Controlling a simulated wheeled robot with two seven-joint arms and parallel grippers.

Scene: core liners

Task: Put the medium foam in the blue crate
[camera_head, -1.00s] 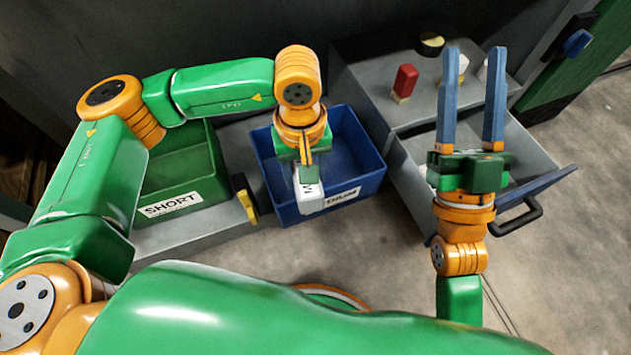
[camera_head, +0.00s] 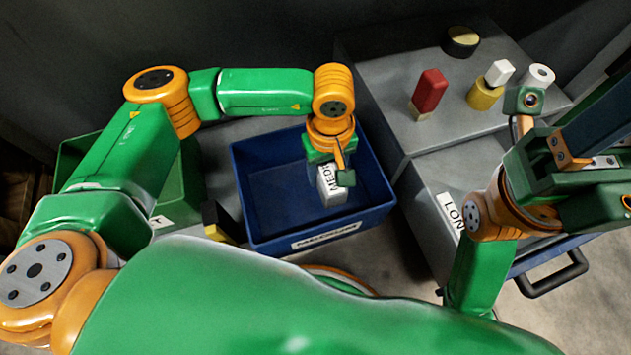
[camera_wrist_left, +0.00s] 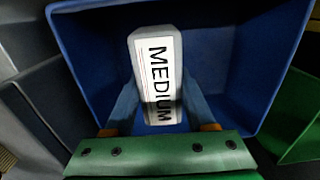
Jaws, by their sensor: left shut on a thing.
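The medium foam (camera_head: 328,184) is a pale block with a white label reading MEDIUM. It also shows in the left wrist view (camera_wrist_left: 160,70), between my two blue fingers. My left gripper (camera_head: 335,180) is shut on it and points down into the opening of the blue crate (camera_head: 240,190). The crate's walls surround the foam in the left wrist view. I cannot tell whether the foam touches the crate's floor. My right gripper (camera_head: 600,150) is at the right edge, its fingers partly cut off, so its opening is unclear.
A green crate (camera_head: 75,160) stands left of the blue crate, partly behind my left arm. A grey cabinet (camera_head: 390,85) at right carries a red block (camera_head: 429,90), a yellow cylinder (camera_head: 484,95), a white block (camera_head: 500,71) and a dark round piece (camera_head: 460,42). An open drawer handle (camera_head: 550,280) juts out below.

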